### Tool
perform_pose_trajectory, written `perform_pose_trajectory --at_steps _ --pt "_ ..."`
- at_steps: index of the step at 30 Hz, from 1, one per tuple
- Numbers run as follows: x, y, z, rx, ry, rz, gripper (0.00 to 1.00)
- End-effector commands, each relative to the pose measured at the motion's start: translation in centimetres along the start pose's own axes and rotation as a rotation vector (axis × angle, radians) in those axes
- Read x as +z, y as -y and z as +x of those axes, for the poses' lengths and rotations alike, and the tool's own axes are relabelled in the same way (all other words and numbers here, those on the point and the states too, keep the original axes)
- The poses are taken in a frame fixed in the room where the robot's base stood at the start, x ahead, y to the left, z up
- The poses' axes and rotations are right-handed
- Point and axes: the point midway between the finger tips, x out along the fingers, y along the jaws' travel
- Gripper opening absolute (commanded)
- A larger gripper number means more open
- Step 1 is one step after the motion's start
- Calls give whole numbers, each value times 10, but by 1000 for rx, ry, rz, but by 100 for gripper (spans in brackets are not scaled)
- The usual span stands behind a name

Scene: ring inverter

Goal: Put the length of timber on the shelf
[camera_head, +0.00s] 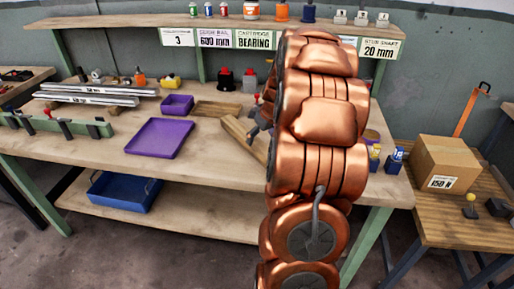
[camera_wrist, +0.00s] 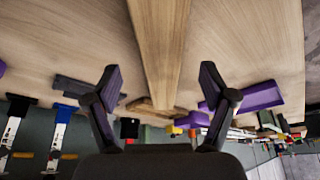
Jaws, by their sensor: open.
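The length of timber (camera_head: 241,136) is a pale wooden bar lying on the workbench, its right part hidden behind my arm in the head view. In the wrist view the timber (camera_wrist: 160,45) runs lengthwise between the fingers of my gripper (camera_wrist: 159,78). My gripper is open, with a finger on each side of the timber and visible gaps between. In the head view my arm mostly hides the gripper (camera_head: 258,122). A raised shelf (camera_head: 120,21) with labels runs along the back of the bench. A lower shelf (camera_head: 200,212) lies under the bench top.
A flat wooden piece (camera_head: 217,109) lies just behind the timber. A purple tray (camera_head: 160,138), a small purple bin (camera_head: 177,104) and metal rails (camera_head: 95,95) are to the left. Small bottles and parts stand on the raised shelf. A blue bin (camera_head: 122,191) sits on the lower shelf.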

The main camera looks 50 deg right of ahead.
Motion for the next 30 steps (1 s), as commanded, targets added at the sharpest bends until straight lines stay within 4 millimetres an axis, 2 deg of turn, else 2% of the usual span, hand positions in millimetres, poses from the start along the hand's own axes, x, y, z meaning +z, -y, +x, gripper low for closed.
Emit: perform_pose_trajectory --at_steps 7,15,24,25,30 --pt "-2 1 14 -1 1 0 83" --pt "-3 2 47 -1 2 -1 83" --pt "-3 2 53 1 -1 -1 83" --pt "-3 2 53 1 -1 -1 82" --pt "-3 1 53 1 -1 -1 65"
